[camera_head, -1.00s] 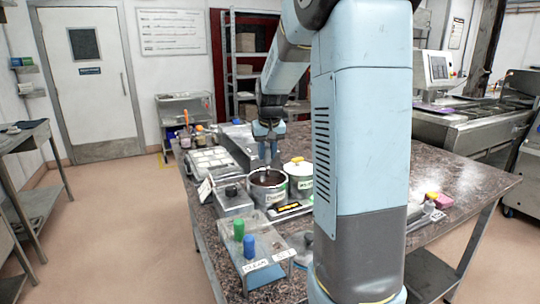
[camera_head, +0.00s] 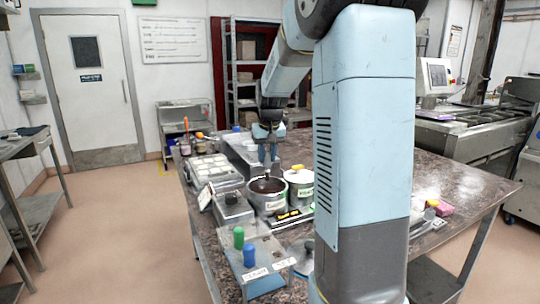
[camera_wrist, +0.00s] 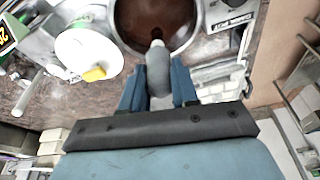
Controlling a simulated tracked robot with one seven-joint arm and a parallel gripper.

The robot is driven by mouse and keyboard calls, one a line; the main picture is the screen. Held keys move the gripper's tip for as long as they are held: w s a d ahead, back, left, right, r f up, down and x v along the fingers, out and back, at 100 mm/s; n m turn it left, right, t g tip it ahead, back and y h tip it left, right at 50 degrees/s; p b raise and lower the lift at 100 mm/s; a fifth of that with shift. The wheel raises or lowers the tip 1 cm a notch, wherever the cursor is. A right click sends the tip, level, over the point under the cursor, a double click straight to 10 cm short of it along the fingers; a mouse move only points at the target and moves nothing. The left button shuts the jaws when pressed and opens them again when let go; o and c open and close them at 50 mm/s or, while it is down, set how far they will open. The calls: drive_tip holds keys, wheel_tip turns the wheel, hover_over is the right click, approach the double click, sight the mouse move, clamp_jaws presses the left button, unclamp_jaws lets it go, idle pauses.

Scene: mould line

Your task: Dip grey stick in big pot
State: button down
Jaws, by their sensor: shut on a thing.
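My gripper (camera_head: 268,157) is shut on the grey stick, which shows between the blue fingers in the wrist view (camera_wrist: 158,70). Its rounded grey grip ends in a paler tip pointing at the pot. The big pot (camera_head: 268,208) is a steel pot with a label on its side, filled with dark brown liquid; it also shows in the wrist view (camera_wrist: 117,30). The gripper is above the pot. The stick's lower end lies over the brown liquid in the wrist view; I cannot tell whether it touches the surface.
A white lidded pot (camera_head: 300,188) with a yellow knob stands right beside the big pot. A rack (camera_head: 262,274) with green (camera_head: 238,237) and blue (camera_head: 249,250) grips is nearer. A grey box (camera_head: 233,206) and a mould tray (camera_head: 213,170) are to the left. The table's right side (camera_head: 440,180) is mostly clear.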

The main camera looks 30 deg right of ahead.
drive_tip(key=shift+r, duration=0.15)
idle(0.5)
drive_tip(key=shift+r, duration=1.9)
drive_tip(key=shift+s, duration=0.1)
